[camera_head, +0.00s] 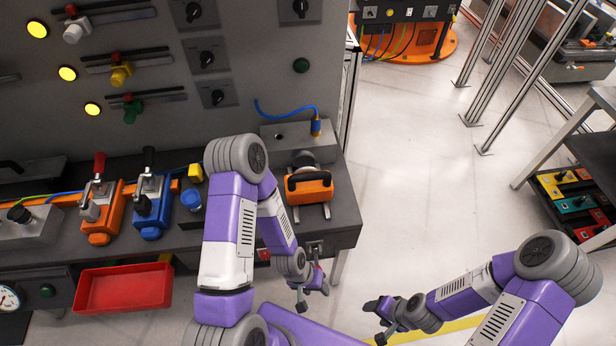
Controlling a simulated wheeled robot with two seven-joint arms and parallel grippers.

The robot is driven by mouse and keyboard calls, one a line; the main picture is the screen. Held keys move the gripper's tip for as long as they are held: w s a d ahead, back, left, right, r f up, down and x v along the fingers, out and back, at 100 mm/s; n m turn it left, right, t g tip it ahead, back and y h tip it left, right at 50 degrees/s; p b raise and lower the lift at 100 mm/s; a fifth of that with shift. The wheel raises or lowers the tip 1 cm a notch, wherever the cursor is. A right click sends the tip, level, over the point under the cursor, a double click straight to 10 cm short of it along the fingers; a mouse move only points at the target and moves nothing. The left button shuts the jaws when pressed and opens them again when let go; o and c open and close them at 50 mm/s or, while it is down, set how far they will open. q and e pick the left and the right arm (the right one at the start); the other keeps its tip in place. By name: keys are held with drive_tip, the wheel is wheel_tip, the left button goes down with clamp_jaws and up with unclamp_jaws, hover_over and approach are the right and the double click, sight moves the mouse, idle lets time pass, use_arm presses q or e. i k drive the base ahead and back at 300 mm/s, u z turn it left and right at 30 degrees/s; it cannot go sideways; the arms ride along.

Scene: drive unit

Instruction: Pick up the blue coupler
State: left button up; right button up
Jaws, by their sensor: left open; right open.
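I cannot tell for certain which part is the blue coupler. A short blue round part (191,199) stands on the dark bench beside the blue lever clamp (152,207). A blue cable (285,109) also ends in a blue and brass plug (316,127) upright on a grey block at the bench's right end. My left gripper (313,297) is open and empty, in front of the bench's right corner and below its top. My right gripper (374,322) is open and empty over the floor to the right. Neither gripper touches a blue part.
An orange lever clamp (103,210) stands left of the blue one. An orange handled unit (309,187) sits near the bench's right end. A red tray (123,288) is below the front edge. A panel with knobs and sliders rises behind.

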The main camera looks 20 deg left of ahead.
sight(316, 121)
drive_tip(key=z, duration=0.35)
drive_tip(key=k, duration=0.45)
drive_tip(key=z, duration=0.95)
drive_tip(key=k, duration=0.85)
drive_tip(key=z, duration=0.55)
drive_tip(key=i, duration=1.7)
drive_tip(key=u, duration=0.5)
drive_tip(key=i, duration=2.05)
drive_tip(key=u, duration=1.3)
drive_tip(key=i, duration=1.3)
drive_tip(key=u, duration=2.55)
drive_tip(key=i, duration=1.7)
drive_tip(key=u, duration=0.5)
